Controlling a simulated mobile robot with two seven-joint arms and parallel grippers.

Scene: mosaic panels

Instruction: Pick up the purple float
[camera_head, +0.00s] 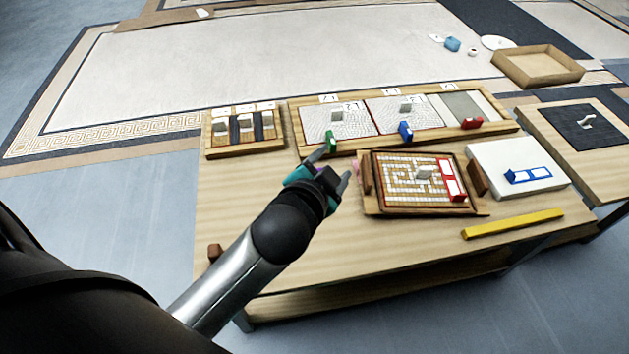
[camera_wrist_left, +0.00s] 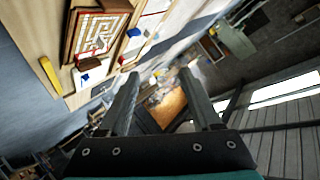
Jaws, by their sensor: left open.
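My left gripper (camera_head: 332,166) is over the work table, left of the framed mosaic panel (camera_head: 398,177). Its fingers are apart; in the wrist view the gripper (camera_wrist_left: 160,76) has no object between its fingers. I cannot clearly make out the purple float. A small pink-purple patch (camera_head: 355,168) shows just behind the gripper, beside the panel's left edge, mostly hidden. I cannot tell whether it is the float. Green (camera_head: 331,142), blue (camera_head: 405,131) and red (camera_head: 471,123) handled pieces stand along the front of the long tray. My right gripper is not in view.
A yellow bar (camera_head: 512,223) lies near the table's front right. A white board with a blue piece (camera_head: 528,176) is right of the panel. A small sorted tray (camera_head: 247,146) stands at the back left. The front left tabletop (camera_head: 330,250) is mostly clear.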

